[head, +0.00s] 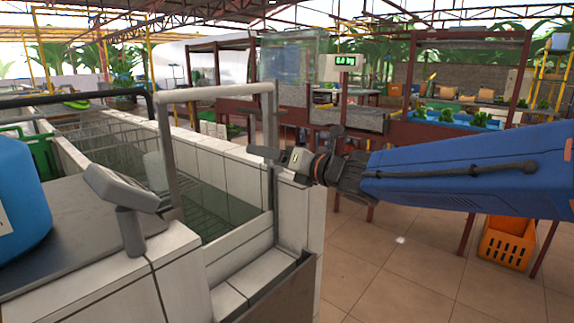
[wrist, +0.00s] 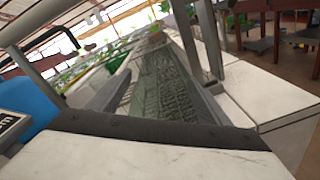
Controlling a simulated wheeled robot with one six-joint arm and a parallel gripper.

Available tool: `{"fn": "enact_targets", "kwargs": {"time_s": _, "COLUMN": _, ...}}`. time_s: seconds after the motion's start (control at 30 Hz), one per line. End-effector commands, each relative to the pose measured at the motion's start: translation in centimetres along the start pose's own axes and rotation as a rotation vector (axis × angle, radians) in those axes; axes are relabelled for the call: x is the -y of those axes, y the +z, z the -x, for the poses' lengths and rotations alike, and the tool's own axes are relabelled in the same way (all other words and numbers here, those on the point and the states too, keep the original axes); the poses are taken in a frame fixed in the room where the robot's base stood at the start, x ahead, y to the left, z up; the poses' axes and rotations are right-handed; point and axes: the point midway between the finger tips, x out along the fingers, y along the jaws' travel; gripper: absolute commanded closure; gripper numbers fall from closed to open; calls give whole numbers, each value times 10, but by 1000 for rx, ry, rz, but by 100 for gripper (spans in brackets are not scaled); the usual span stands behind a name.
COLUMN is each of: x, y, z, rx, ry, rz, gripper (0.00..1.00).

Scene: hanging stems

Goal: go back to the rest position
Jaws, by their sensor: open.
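My gripper (head: 288,157) is at the middle of the head view, at the end of my blue arm, which reaches in from the right. It is open, and I see nothing held between its jaws. It appears in front of the grey metal frame post and the white tiled wall of the tank. How far it is from them is hard to tell. The wrist view looks along the water tank (wrist: 165,90) with its mesh racks and pale tiled rim. No hanging stem shows near the gripper.
The grey metal frame (head: 272,110) stands over the tiled tank. A grey display unit (head: 122,190) and a blue container (head: 18,205) are at left. An orange crate (head: 507,242) stands at right. A scale display (head: 345,60) is behind. Tiled floor (head: 390,275) is open below my arm.

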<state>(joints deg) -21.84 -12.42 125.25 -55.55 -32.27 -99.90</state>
Motion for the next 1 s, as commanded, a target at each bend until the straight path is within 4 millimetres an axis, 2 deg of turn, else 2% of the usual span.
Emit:
{"fn": "enact_targets", "kwargs": {"time_s": 0.2, "x": 70, "y": 20, "z": 67, "rx": 132, "ry": -280, "rz": -416, "gripper": 29}}
{"fn": "enact_targets", "kwargs": {"time_s": 0.33, "x": 110, "y": 17, "z": 119, "rx": 244, "ry": -441, "rz": -707, "gripper": 29}}
{"fn": "enact_targets", "kwargs": {"time_s": 0.47, "x": 142, "y": 3, "z": 173, "rx": 374, "ry": -583, "rz": -999, "gripper": 29}}
{"fn": "enact_targets", "kwargs": {"time_s": 0.57, "x": 160, "y": -16, "z": 216, "rx": 485, "ry": -681, "rz": -1222, "gripper": 29}}
{"fn": "enact_targets", "kwargs": {"time_s": 0.7, "x": 176, "y": -51, "z": 274, "rx": 655, "ry": -805, "rz": -1531, "gripper": 29}}
{"fn": "enact_targets", "kwargs": {"time_s": 0.87, "x": 178, "y": -101, "z": 336, "rx": 870, "ry": -928, "rz": -1876, "gripper": 29}}
{"fn": "enact_targets", "kwargs": {"time_s": 1.0, "x": 168, "y": -152, "z": 382, "rx": 1071, "ry": -1029, "rz": -2160, "gripper": 29}}
